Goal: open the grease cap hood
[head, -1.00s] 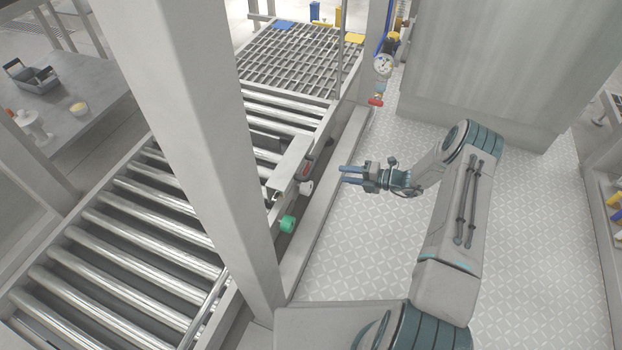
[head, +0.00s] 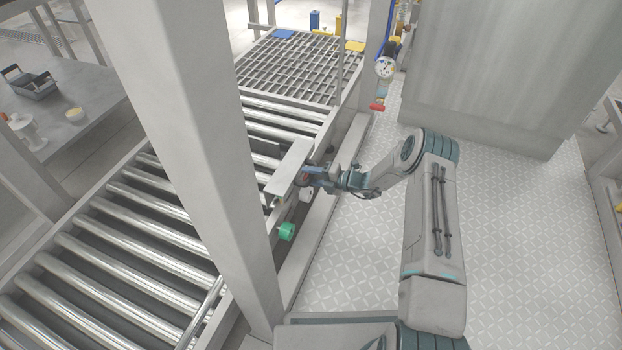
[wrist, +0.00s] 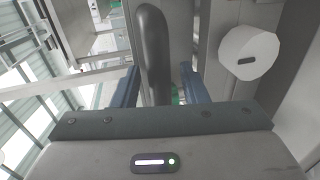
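The likely grease cap hood is a pale grey metal cover (head: 289,172) on the near side rail of the roller conveyor in the head view. My gripper (head: 312,174) is at its right side, at the spot where a small red mark shows. In the wrist view, a dark grey rounded bar (wrist: 153,50), seemingly a handle, stands between the two blue fingers of my gripper (wrist: 158,88). The fingers are apart, with a visible gap on the bar's right side. Contact on the left side is unclear. The hood's front is partly hidden by my gripper.
A white round knob (head: 305,194) sits just below my gripper; it also shows in the wrist view (wrist: 248,54). A green knob (head: 286,232) is lower. A grey post (head: 190,130) stands left. Patterned floor (head: 345,255) is clear to the right.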

